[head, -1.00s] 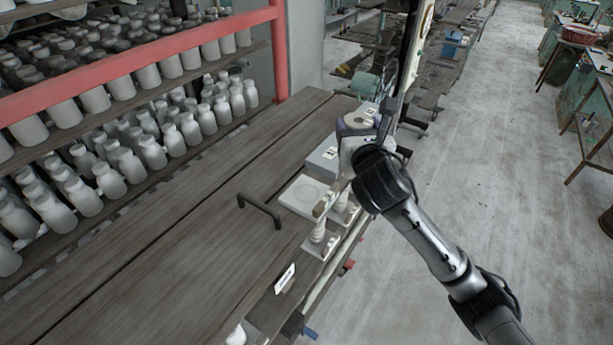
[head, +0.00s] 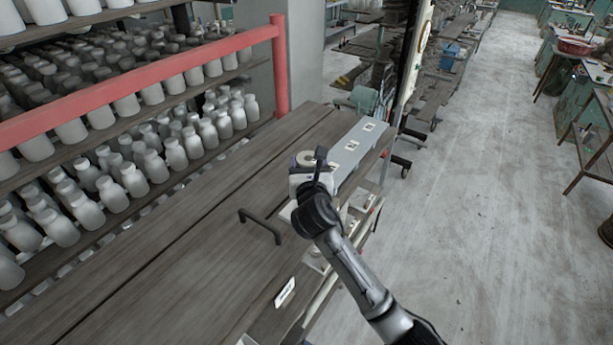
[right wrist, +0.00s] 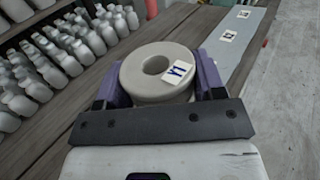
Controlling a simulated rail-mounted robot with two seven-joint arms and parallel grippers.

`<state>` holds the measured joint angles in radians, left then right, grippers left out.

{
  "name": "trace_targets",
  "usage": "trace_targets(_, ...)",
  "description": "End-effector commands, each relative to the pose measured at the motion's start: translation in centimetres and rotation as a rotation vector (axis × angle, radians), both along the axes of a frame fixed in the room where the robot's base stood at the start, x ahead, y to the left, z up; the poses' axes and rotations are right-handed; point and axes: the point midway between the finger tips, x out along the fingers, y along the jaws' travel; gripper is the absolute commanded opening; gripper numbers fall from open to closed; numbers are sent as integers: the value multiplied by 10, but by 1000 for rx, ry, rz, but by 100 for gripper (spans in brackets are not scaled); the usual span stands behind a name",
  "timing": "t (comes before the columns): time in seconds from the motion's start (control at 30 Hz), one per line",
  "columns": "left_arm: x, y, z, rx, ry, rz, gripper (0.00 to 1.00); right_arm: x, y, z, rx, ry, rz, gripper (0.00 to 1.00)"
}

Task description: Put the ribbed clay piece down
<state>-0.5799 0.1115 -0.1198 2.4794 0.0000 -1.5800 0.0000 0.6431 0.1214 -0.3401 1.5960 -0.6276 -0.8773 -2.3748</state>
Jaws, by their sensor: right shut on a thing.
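A round, pale clay piece (right wrist: 158,72) with a hole in its middle sits between the purple fingers of my right gripper (right wrist: 160,90) in the right wrist view. A white tag (right wrist: 178,72) with blue marks is on its top. Ribs cannot be made out from this angle. In the head view my right gripper (head: 308,162) is shut on the piece, over the near end of a grey strip (head: 356,147). The arm hides what lies directly below, and whether the piece touches anything cannot be told. My left gripper is not in view.
The wooden bench (head: 190,240) has a black handle (head: 262,224) on it. The grey strip carries several marked cards. Part of a white slab (head: 287,212) shows beside my arm. Shelves of pale bottles (head: 130,180) and a red rail (head: 140,82) stand at the left.

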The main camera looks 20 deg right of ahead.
Motion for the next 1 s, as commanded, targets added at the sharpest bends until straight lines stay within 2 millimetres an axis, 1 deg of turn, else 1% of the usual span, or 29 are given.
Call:
trace_targets(0.17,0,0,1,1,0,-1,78,2,5,-3,0,-3,1,20)
trace_targets(0.4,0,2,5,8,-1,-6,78,2,5,-31,1,0,1,20)
trace_targets(0.5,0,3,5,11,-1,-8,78,2,5,-38,1,-2,1,20)
trace_targets(1.0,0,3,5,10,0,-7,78,2,4,-44,-2,-3,0,20)
